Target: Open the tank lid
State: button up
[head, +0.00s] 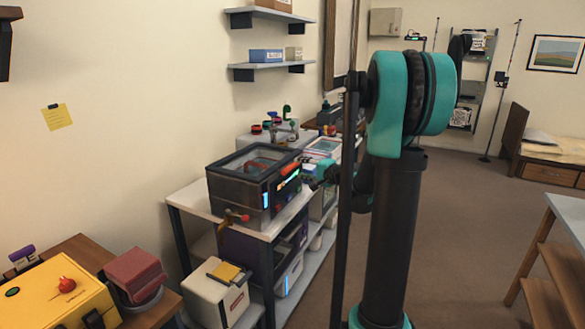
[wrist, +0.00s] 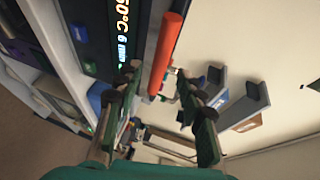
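The tank (head: 235,197) is a dark box on the white table, with a lit display on its front. Its lid (head: 232,160) has a see-through window and lies flat and closed on top. In the wrist view an orange-red bar handle (wrist: 168,45) stands out beside the tank's display panel (wrist: 112,40), which reads a temperature and minutes. My gripper (wrist: 160,85) is open, with its two dark green fingers apart and the handle's near end between or just beyond their tips. No contact is clear. In the head view my gripper (head: 308,172) is at the tank's right front side, partly hidden.
The white table (head: 188,200) carries the tank, with other equipment (head: 270,132) behind it. A small shelf (head: 270,68) hangs on the wall above. A yellow box (head: 60,300) and a cream box (head: 215,295) stand in front. Open floor lies to the right.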

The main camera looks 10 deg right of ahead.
aim_at(294, 167)
jog(key=x, duration=0.6)
grip_shut()
dwell(0.4)
